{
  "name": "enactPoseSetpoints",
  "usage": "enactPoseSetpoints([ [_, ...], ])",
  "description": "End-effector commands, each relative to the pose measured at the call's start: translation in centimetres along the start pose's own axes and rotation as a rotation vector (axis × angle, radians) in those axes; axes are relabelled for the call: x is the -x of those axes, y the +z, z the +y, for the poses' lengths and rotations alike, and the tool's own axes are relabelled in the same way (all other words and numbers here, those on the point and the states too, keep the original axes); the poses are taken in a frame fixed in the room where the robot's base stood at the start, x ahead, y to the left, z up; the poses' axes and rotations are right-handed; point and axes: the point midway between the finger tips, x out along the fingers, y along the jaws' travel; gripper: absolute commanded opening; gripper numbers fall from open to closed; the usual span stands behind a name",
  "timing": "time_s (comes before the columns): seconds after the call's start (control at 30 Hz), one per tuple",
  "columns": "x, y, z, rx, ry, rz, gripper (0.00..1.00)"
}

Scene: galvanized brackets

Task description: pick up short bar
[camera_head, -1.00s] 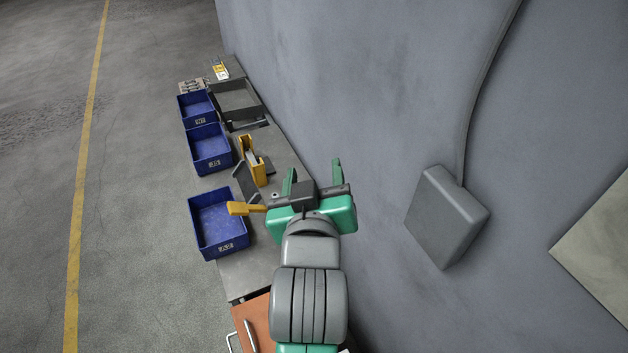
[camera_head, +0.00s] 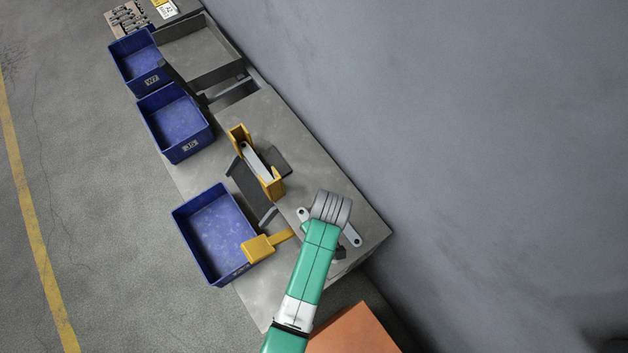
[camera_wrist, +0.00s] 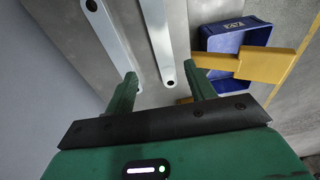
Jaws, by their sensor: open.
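Two flat light-grey metal bars with end holes lie on the bench below my gripper. In the wrist view one bar (camera_wrist: 157,40) runs down between my open fingers, its holed end near their tips. The other bar (camera_wrist: 108,38) lies to its left, its lower end close to the left finger. I cannot tell which is the short bar. My gripper (camera_wrist: 160,76) is open and holds nothing. In the head view my arm covers most of the bars; holed ends show left (camera_head: 303,213) and right (camera_head: 354,241) of it. The gripper is mostly hidden there.
A yellow paddle-shaped piece (camera_head: 267,246) lies by the nearest blue bin (camera_head: 183,228). A yellow fixture (camera_head: 237,137) holding a grey bar stands farther along the bench (camera_head: 330,185). More blue bins line the left edge; a wall rises right.

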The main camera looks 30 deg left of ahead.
Motion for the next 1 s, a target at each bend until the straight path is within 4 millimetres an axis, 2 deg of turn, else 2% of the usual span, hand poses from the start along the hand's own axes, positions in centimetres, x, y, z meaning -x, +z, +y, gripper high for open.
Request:
enactPoseSetpoints([
  [0.17,-0.5,0.1,-0.2,0.003,-0.007,-0.005,0.55],
  [0.33,-2.5,0.1,-0.2,0.002,-0.007,-0.005,0.55],
  [0.47,-3.0,0.1,-0.2,0.002,-0.004,-0.003,0.55],
  [0.73,-7.5,-0.1,-0.6,0.001,-0.005,-0.004,0.55],
  [1.0,-7.9,-0.1,-0.5,0.001,-0.003,-0.003,0.55],
])
